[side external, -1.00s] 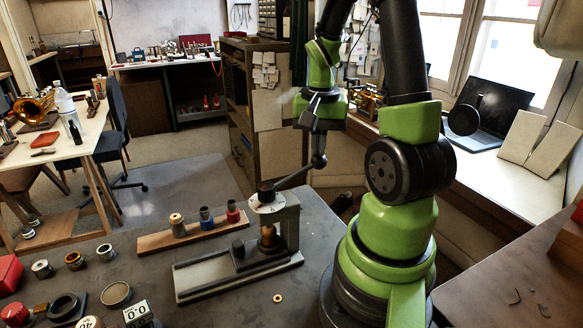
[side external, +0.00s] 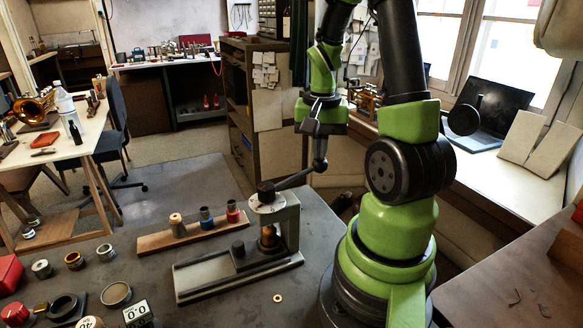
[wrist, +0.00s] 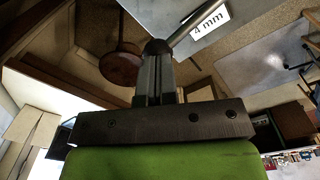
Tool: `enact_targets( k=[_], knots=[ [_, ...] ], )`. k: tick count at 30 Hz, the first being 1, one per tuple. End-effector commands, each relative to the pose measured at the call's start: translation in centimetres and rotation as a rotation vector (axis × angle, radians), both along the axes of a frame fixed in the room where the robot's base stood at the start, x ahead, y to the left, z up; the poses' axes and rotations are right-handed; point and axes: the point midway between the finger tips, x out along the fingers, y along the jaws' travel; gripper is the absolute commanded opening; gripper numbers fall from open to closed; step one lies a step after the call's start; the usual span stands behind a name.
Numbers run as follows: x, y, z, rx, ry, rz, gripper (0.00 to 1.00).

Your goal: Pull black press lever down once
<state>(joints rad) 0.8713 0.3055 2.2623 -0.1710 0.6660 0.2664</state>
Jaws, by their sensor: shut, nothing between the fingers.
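The press (side external: 285,225) stands on the grey bench, with a grey frame and a brass-coloured piece under its head. Its black lever (side external: 295,179) slopes up to the right and ends in a dark ball knob (side external: 320,165). My gripper (side external: 320,150) is shut with nothing between its fingers, pointing down right above the knob. In the wrist view the closed fingertips (wrist: 156,65) meet or nearly meet the knob (wrist: 157,46); I cannot tell if they touch. The lever rod (wrist: 185,29) runs up right past a "4 mm" label (wrist: 208,22).
A wooden strip (side external: 190,235) with several coloured-top plugs lies behind the press. A small brass ring (side external: 278,298) lies in front of it. Loose rings and a red box (side external: 10,273) are at the left. A shelf unit (side external: 255,110) stands behind my gripper.

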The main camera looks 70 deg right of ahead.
Motion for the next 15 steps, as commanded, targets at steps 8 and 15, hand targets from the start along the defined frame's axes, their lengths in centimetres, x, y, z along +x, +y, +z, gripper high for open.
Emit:
enact_targets(
  k=[8,15],
  knots=[
    [-0.10,-0.07,-0.36,0.001,0.001,0.000,0.00],
    [-0.24,-0.18,-0.90,0.001,0.001,0.000,0.00]
  ],
)
